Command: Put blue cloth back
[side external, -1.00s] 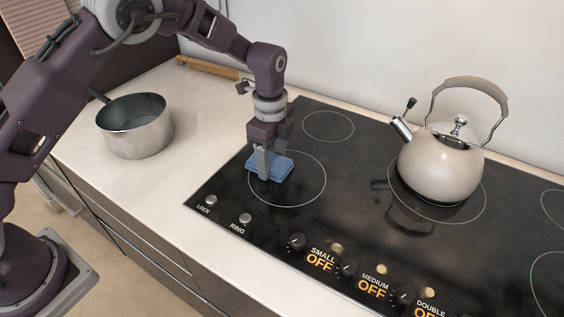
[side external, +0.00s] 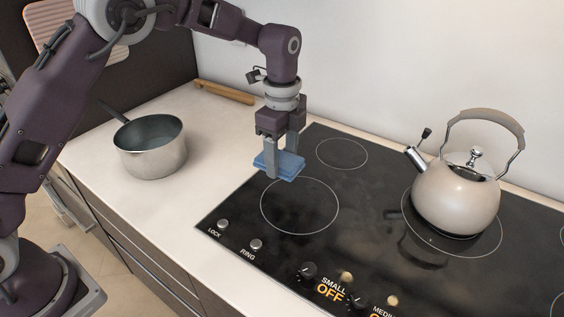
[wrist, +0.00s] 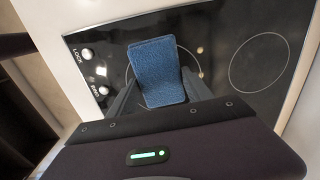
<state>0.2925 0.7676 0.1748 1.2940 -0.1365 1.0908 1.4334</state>
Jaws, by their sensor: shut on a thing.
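The blue cloth (side external: 280,165) is a small flat pad held above the left part of the black cooktop (side external: 345,205) in the side view. My gripper (side external: 285,168) points down and is shut on it, with a finger on either side. In the wrist view the cloth (wrist: 160,72) sits between the two fingers (wrist: 160,97) and covers part of a burner ring. The cloth looks apart from the cooktop.
A steel pot (side external: 152,148) stands on the pale counter (side external: 95,145) at left. A wooden-handled item (side external: 225,92) lies near the wall. A beige kettle (side external: 456,196) stands on a right burner. Knobs (side external: 306,271) line the cooktop's front. Counter right of the pot is clear.

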